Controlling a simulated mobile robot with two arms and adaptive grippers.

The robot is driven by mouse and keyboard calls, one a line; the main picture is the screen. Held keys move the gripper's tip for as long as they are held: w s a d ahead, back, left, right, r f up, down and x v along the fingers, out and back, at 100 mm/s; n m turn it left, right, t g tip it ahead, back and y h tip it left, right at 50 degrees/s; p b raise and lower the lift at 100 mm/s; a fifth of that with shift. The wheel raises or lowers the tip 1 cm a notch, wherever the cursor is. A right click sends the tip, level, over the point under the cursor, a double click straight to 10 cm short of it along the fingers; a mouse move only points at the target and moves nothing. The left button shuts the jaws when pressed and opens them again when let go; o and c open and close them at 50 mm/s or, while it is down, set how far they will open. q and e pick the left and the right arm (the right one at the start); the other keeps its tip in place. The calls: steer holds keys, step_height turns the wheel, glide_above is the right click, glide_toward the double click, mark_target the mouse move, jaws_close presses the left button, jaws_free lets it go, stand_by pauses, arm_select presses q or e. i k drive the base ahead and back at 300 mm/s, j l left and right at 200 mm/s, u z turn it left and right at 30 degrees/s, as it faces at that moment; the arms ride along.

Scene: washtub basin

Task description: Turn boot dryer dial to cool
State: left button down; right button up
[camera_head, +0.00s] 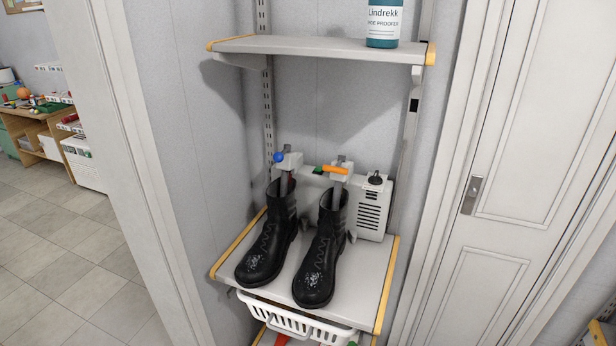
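The boot dryer (372,209) is a pale grey box with dark vent slots, standing at the back right of the lower shelf. A black dial (376,178) sits on its top right; its setting is too small to read. Two black boots (324,250) stand in front of the dryer, over its upright posts. The left boot (270,243) has a blue knob (279,157) above it, and an orange lever (335,170) is above the right one. Neither of my grippers is in view.
The lower shelf (376,275) has yellow edges, with a white basket (290,321) beneath. An upper shelf (310,47) carries a teal bottle (383,25) above the dryer. A white door with a handle (471,194) is to the right. Open tiled floor (70,250) lies left.

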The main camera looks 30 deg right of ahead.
mark_target(375, 180)
steer(key=z, duration=1.3)
steer(key=j, duration=0.15)
